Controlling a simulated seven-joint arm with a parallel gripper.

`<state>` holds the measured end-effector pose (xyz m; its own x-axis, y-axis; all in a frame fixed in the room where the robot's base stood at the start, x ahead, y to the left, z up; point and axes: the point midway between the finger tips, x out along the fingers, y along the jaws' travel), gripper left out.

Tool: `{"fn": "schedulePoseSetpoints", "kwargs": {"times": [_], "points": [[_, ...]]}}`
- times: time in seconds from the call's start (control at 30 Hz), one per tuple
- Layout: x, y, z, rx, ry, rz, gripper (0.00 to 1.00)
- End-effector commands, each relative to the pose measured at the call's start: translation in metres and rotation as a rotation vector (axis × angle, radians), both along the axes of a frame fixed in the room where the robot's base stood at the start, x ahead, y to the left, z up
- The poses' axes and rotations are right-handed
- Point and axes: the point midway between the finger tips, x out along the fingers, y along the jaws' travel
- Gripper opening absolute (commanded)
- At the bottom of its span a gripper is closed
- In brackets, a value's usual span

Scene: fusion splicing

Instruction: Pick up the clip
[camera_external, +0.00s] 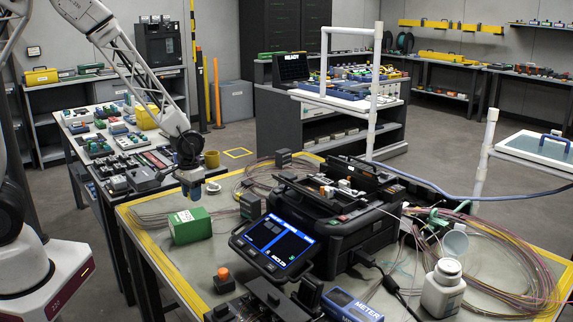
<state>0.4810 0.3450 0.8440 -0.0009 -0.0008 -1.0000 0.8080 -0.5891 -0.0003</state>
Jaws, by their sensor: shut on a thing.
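My gripper (191,183) hangs at the end of my arm over the back left corner of the yellow-edged work table (185,265). It points down and is shut on a small blue piece, which I take to be the clip (195,192). The clip shows just below the fingertips. The fingers cover its upper part, and its exact shape is too small to tell. I cannot tell from this view whether it touches the table. A small pale round item (213,187) lies just right of it.
A green box (190,226) stands just in front of my gripper. A black fusion splicer with a lit screen (272,241) fills the table's middle. Coiled fibres (500,260) and a white bottle (442,288) are at right.

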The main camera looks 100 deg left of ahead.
Motion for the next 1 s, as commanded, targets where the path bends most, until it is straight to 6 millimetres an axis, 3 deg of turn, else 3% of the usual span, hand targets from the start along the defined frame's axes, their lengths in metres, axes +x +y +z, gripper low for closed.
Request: {"fn": "schedulePoseSetpoints", "kwargs": {"times": [0.6, 1.0], "points": [[-0.082, -0.059, 0.01, 0.001, -0.002, 0.0, 0.13], [-0.109, -0.078, 0.013, 0.001, -0.002, 0.0, 0.13]]}}
